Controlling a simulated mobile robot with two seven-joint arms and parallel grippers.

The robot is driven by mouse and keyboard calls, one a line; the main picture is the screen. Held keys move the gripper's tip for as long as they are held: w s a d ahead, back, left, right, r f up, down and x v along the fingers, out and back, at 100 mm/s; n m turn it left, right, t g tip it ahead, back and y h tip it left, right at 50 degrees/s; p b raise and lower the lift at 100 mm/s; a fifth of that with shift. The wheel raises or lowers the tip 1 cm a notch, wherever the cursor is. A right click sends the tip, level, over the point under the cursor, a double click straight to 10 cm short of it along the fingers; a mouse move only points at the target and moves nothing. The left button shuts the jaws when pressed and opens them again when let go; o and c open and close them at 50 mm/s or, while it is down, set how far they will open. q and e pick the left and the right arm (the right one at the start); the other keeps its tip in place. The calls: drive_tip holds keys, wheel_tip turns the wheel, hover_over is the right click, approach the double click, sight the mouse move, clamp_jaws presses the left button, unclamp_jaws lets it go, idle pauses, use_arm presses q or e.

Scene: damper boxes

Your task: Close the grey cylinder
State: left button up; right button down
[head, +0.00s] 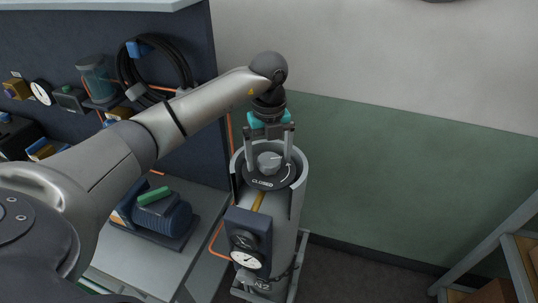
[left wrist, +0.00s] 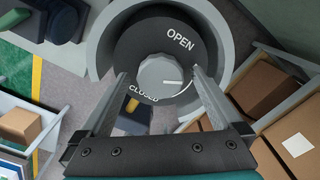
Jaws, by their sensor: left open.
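The grey cylinder (head: 284,222), marked N2, stands upright in the middle of the head view. In its open top sits a dark dial (head: 262,182) with a round grey knob (head: 269,162). The left wrist view shows the dial (left wrist: 135,50) with OPEN and CLOSED lettering and a curved white arrow. A white line on the knob (left wrist: 157,78) points right there, at neither word. My left gripper (head: 269,158) is open above the dial, pointing down, with one finger on each side of the knob. Contact cannot be told. My right gripper is not in view.
A gauge box (head: 248,243) is fixed to the cylinder's front. A grey bench (head: 205,235) with a blue machine (head: 165,216) stands at left. A dark panel with a hose coil (head: 153,65) rises behind. A shelf with boxes (left wrist: 265,85) is nearby. Floor right of the cylinder is clear.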

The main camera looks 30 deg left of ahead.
use_arm(q)
drive_tip(key=shift+c, duration=0.2)
drive_tip(key=shift+c, duration=0.7)
drive_tip(key=c, duration=1.2)
